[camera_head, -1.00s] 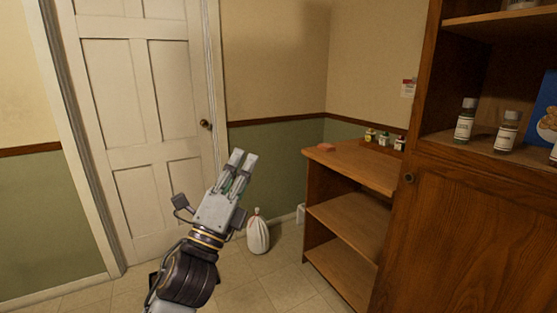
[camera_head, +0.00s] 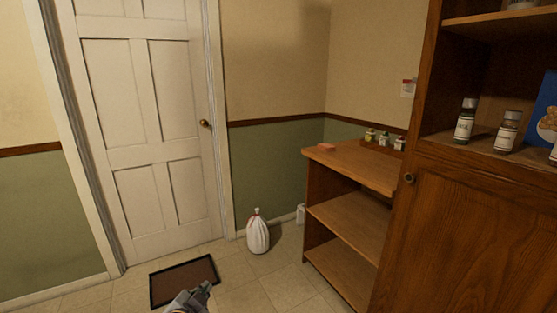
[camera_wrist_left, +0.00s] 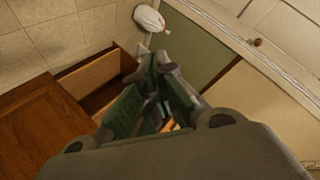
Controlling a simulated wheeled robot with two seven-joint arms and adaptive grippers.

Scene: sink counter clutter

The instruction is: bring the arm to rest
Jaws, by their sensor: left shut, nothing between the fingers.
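My left gripper (camera_head: 200,292) shows at the bottom edge of the head view, low in front of the dark floor mat. Only its front part is in the picture; the rest of the arm is out of frame. In the left wrist view the gripper (camera_wrist_left: 155,85) has its fingers together with nothing held between them. It is clear of the furniture and walls. My right gripper is in neither view.
A dark mat (camera_head: 184,281) lies before the white door (camera_head: 140,120). A tied white bag (camera_head: 257,235) stands on the tiles by the wall. An open wooden shelf unit (camera_head: 350,170) and a tall cabinet (camera_head: 470,220) with bottles stand on the right.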

